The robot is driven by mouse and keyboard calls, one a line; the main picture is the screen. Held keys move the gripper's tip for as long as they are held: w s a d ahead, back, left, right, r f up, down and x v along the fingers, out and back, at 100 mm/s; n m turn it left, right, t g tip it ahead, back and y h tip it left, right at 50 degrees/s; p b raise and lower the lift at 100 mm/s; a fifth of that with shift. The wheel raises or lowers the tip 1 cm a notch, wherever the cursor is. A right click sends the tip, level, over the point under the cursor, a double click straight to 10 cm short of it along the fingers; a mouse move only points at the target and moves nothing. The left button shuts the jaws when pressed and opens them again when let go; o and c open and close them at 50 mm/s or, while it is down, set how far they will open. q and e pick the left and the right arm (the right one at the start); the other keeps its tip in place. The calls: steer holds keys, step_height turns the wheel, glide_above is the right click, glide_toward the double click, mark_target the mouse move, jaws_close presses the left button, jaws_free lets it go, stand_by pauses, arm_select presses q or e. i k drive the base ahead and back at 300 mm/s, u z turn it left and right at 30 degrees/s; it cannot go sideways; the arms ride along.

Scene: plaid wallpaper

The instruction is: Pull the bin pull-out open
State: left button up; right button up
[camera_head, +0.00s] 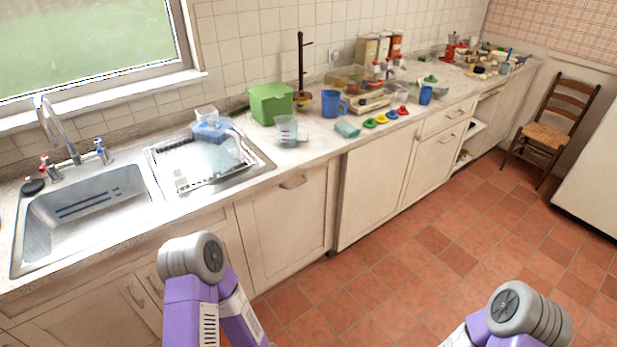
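A cream cabinet front (288,228) with one horizontal handle (293,182) near its top edge stands below the counter, right of the sink cabinet; it looks like the bin pull-out. It appears shut, roughly flush with the fronts beside it. No label or bin shows, so I cannot be sure which front it is. My purple and grey arm links show at the bottom, left and right, but neither gripper is in view. The left arm stands in front of the cabinets below the sink, and the lower left corner of the front is close to it in the picture.
The counter holds a sink (90,205), a draining tray (205,165), a green box (271,103), a measuring jug (287,131) and blue mugs. A plain cabinet panel (375,190) is to the right. The tiled floor (400,280) before the cabinets is clear. A chair (550,130) stands far right.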

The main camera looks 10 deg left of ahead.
mark_target(284, 226)
steer(key=i, duration=0.5)
steer(key=u, duration=0.9)
